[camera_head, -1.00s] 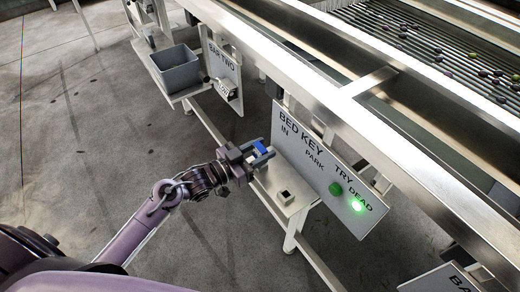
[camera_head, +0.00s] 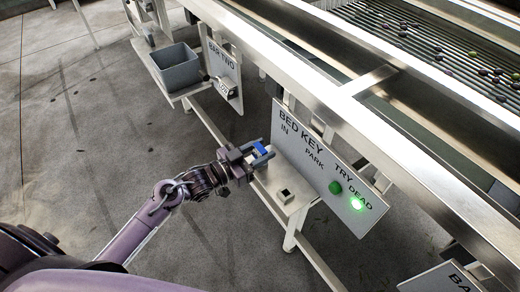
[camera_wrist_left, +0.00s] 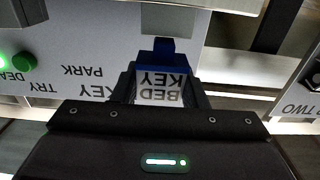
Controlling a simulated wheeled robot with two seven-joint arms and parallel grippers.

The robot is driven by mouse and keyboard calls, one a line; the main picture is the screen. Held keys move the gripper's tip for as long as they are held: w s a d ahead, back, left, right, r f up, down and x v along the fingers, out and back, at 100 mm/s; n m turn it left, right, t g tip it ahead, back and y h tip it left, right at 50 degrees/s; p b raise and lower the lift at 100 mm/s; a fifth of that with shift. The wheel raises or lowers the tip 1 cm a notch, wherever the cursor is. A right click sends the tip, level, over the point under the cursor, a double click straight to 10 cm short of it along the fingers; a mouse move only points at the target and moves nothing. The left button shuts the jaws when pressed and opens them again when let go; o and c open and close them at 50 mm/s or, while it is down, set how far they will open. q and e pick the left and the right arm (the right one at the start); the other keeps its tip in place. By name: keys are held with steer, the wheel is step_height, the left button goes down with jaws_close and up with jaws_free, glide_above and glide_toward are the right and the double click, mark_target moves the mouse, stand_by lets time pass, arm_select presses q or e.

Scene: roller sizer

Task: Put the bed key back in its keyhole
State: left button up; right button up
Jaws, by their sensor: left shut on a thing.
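The bed key is a blue block (camera_head: 260,149) with a white label reading BED KEY (camera_wrist_left: 160,92). My left gripper (camera_head: 264,154) is shut on it, at the left end of the grey bed key panel (camera_head: 316,172), near the word IN. In the left wrist view, the key sits between the fingers (camera_wrist_left: 158,95), with its blue far end close to the panel. I cannot tell whether it touches anything there. The keyhole is not clearly visible. A small square socket (camera_head: 285,196) stands on the shelf below PARK. My right gripper is not in view.
The panel carries a green button (camera_head: 335,188) under TRY and a lit green lamp (camera_head: 357,205) under DEAD. A grey bin (camera_head: 176,70) and the BAR TWO panel (camera_head: 223,68) are further back left. The machine's steel rail runs behind the panel. The floor at left is clear.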

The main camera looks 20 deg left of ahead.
arm_select(q)
steer(key=shift+f+b, duration=0.6)
steer(key=shift+f, duration=0.5)
steer(key=o, duration=1)
steer(key=shift+o, duration=0.2)
steer(key=shift+s+a, duration=0.1)
steer(key=v, duration=0.7)
steer(key=shift+s+a, duration=0.2)
